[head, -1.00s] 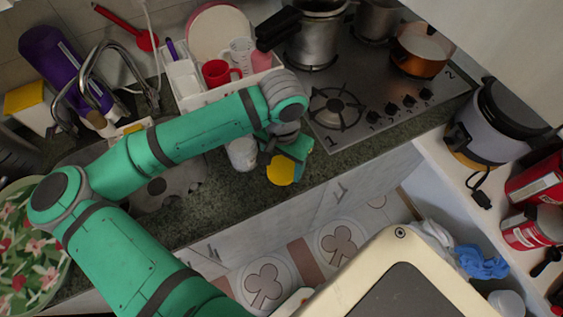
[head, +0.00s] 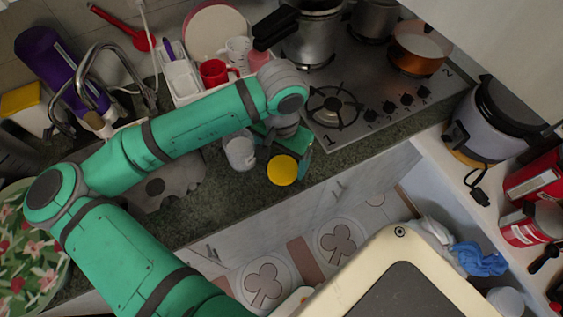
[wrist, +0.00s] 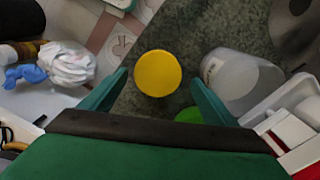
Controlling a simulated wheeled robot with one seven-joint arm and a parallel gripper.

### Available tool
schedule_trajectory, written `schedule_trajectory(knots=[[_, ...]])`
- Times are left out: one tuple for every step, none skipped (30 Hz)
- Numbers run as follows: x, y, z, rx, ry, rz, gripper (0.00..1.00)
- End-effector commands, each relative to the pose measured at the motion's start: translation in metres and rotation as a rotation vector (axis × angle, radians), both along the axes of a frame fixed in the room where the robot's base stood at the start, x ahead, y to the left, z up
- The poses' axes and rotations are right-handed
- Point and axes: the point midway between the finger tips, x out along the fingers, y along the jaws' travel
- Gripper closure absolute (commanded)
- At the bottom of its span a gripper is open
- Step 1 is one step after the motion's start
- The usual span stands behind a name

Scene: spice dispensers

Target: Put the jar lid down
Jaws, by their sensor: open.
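The yellow jar lid (head: 283,170) is a round disc over the granite counter near its front edge, and appears to lie flat. In the wrist view the lid (wrist: 158,73) shows whole between and beyond my open fingers, with a gap on each side. My gripper (head: 290,143) is open and empty, just behind the lid in the head view; its fingers also frame the wrist view (wrist: 159,78). A clear jar (head: 240,152) stands left of the gripper in the head view. It shows in the wrist view (wrist: 238,80), right of the lid.
A green round thing (wrist: 190,115) is partly hidden beside my right finger in the wrist view. The white rack with a red mug (head: 215,72) stands behind my arm. The stove (head: 365,100) is to the right, the sink (head: 165,190) to the left.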

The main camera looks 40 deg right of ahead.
Motion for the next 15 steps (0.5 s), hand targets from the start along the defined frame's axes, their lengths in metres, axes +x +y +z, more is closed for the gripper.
schedule_trajectory(knots=[[0.0, -0.001, 0.01, -0.002, -0.003, -0.002, 0.19], [0.0, -0.001, 0.016, -0.003, -0.003, -0.002, 0.19], [0.0, -0.001, 0.025, -0.002, -0.004, -0.002, 0.19], [0.0, -0.001, 0.031, -0.002, -0.004, -0.002, 0.19], [0.0, -0.001, 0.037, -0.002, -0.004, -0.001, 0.19], [0.0, -0.001, 0.046, -0.002, -0.003, -0.002, 0.19], [0.0, -0.001, 0.052, -0.001, -0.003, -0.001, 0.19], [0.0, -0.001, 0.057, -0.002, -0.003, -0.002, 0.19], [0.0, -0.002, 0.065, -0.002, -0.003, -0.004, 0.19], [-0.001, -0.002, 0.07, -0.002, -0.004, -0.005, 0.19], [-0.001, -0.002, 0.074, 0.0, -0.002, -0.007, 0.19], [-0.001, -0.003, 0.08, -0.001, -0.002, -0.008, 0.19], [-0.001, -0.003, 0.084, 0.0, -0.002, -0.008, 0.19], [-0.001, -0.004, 0.087, -0.001, -0.001, -0.008, 0.19], [-0.001, -0.004, 0.092, -0.002, -0.002, -0.007, 0.19]])
